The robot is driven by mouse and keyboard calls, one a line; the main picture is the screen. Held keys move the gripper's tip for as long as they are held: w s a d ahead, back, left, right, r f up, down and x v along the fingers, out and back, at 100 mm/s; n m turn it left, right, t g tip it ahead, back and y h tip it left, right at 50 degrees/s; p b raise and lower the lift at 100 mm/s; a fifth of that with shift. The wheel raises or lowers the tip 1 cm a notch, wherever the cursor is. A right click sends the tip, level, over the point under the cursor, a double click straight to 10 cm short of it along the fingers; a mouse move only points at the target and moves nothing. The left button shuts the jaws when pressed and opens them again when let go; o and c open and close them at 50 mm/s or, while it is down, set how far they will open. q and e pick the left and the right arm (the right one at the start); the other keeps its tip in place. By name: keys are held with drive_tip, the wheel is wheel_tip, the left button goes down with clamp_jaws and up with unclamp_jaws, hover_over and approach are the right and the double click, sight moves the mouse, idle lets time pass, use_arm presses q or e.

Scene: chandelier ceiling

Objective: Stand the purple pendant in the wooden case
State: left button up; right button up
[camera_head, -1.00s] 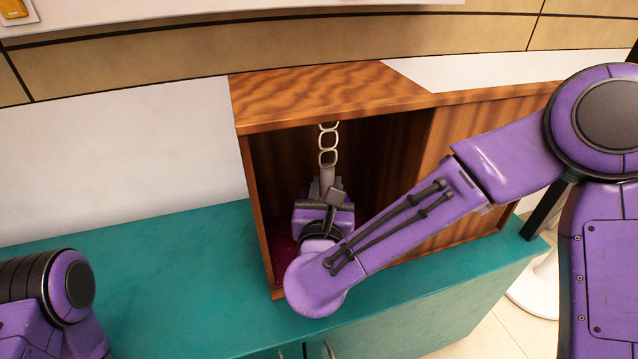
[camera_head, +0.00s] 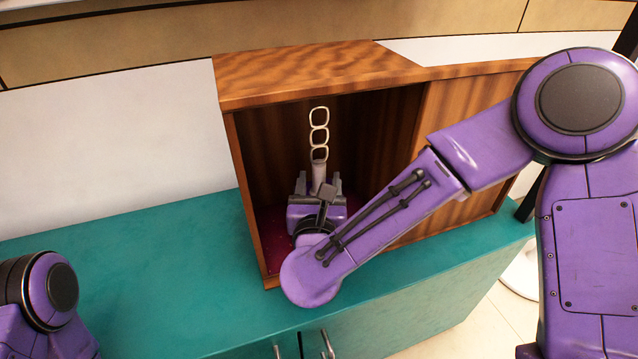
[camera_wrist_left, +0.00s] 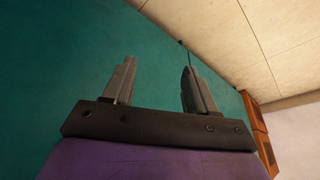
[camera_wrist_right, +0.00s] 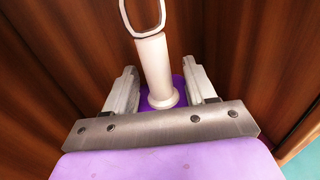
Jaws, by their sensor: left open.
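The purple pendant (camera_wrist_right: 177,80) is inside the left compartment of the wooden case (camera_head: 300,85). Its pale stem (camera_wrist_right: 154,65) and pale chain links (camera_head: 319,135) point up, close to upright. My right gripper (camera_head: 319,184) reaches into the case from the front. Its fingers are spread on either side of the stem in the right wrist view (camera_wrist_right: 160,80), with purple showing between them. The pendant's base is hidden behind my gripper. My left gripper (camera_wrist_left: 158,65) is open and empty over the teal counter; its fingers are outside the head view.
The teal counter (camera_head: 150,260) is clear left of the case. The case's left side wall (camera_head: 246,195) and roof stand close around my right gripper. A closed wooden section (camera_head: 465,110) adjoins on the right. The counter's front edge has metal handles (camera_head: 327,342).

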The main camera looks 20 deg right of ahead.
drive_tip(key=shift+r+p, duration=0.4)
drive_tip(key=shift+p, duration=0.05)
drive_tip(key=v, duration=1.2)
drive_tip(key=shift+f, duration=0.25)
drive_tip(key=shift+s, duration=0.1)
